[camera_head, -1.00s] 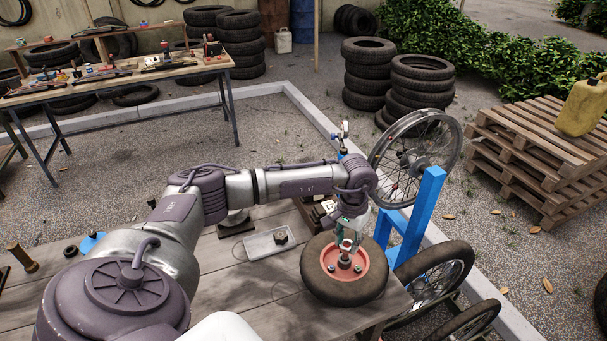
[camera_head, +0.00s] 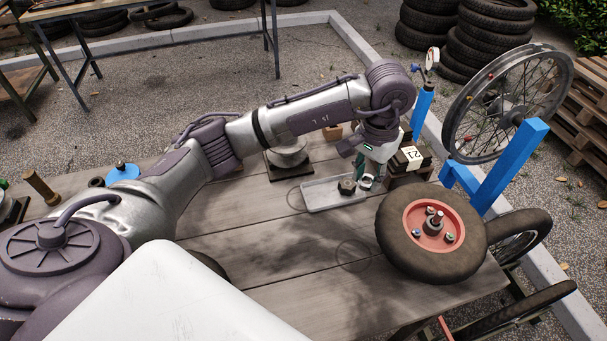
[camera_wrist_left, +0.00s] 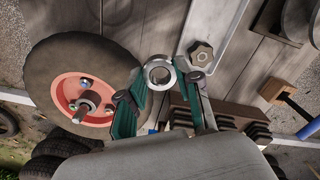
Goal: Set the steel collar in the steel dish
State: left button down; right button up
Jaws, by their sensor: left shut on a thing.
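The steel collar (camera_wrist_left: 158,74) is a small bright ring between my left gripper's fingertips (camera_wrist_left: 157,84) in the left wrist view. My left gripper (camera_head: 367,182) is shut on it, just right of the dark knob in the head view; the collar is hard to make out there. The steel dish (camera_head: 318,198) appears to be the shallow, light-grey rectangular tray on the bench. It also shows in the left wrist view (camera_wrist_left: 223,22). A dark lobed knob (camera_head: 347,187) sits in its right end. My right gripper is not in view.
A small tyred wheel with a red hub (camera_head: 431,231) and upright stud lies right of the dish. A blue stand (camera_head: 507,165) with a spoked rim rises beyond it. Bench boards (camera_head: 300,270) in front are clear.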

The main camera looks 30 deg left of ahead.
pick_arm(q)
jog(key=a+f+p, duration=0.1)
jog(key=a+f, duration=0.2)
jog(key=a, duration=0.2)
jog(key=p, duration=0.1)
send_over(318, 196)
notch_tip(318, 196, down, 3)
jog(key=shift+s+d+f, duration=0.1)
jog(key=shift+d+f, duration=0.05)
jog(key=shift+f, duration=0.2)
notch_tip(318, 196, down, 3)
jog(key=shift+f+p, duration=0.15)
jog(key=shift+p, duration=0.4)
jog(key=shift+f, duration=0.3)
jog(key=shift+a, duration=0.2)
jog(key=shift+f, duration=0.15)
jog(key=c, duration=1.1)
grip_release()
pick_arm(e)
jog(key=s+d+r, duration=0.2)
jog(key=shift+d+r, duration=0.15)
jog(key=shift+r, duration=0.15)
